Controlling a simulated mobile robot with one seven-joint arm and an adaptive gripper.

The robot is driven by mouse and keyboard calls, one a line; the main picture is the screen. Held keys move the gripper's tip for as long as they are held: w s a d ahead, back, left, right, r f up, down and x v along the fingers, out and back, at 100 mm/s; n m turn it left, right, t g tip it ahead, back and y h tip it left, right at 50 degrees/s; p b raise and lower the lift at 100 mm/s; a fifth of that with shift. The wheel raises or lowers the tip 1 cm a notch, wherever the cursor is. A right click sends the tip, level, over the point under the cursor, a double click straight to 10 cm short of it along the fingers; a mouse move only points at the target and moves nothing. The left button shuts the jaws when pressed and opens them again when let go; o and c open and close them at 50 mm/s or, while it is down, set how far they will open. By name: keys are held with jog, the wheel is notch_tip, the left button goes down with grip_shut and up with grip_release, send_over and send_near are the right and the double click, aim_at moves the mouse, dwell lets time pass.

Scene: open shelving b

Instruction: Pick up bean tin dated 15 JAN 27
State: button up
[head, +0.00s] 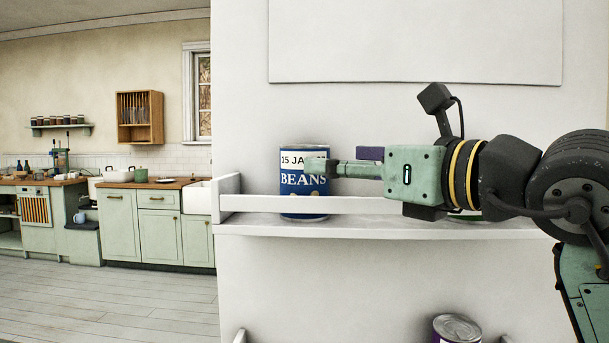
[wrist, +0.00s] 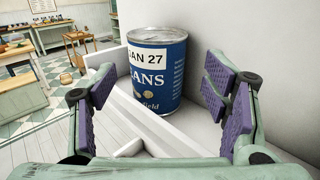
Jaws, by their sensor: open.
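The bean tin (head: 303,204) is blue with a white date label and stands upright on the white shelf at its left end. In the head view the label reads "15 JA", the rest hidden behind my finger; in the wrist view the tin (wrist: 160,88) shows "JAN 27". My gripper (head: 322,167) comes in from the right, overlapping the tin's right side in the head view. In the wrist view my gripper (wrist: 160,100) is open, its purple pads to either side of the tin's outline. The tin stands beyond the fingertips, with no clear contact.
A white front rail (head: 360,205) runs along the shelf, crossing the tin's lower part. The shelf's end panel (head: 229,184) is to the left and a wall is behind. Another tin (head: 457,328) stands on a lower level. Something green shows partly behind my gripper on the shelf.

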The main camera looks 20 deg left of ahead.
aim_at(305, 181)
jog(key=shift+w+a+r+p, duration=0.1)
jog(key=shift+w+a+p, duration=0.2)
jog(key=shift+a, duration=0.35)
jog(key=x, duration=0.2)
jog(key=p+x, duration=0.1)
jog(key=x, duration=0.1)
jog(key=shift+a+f, duration=0.15)
jog(key=shift+f, duration=0.05)
jog(key=c, duration=1.3)
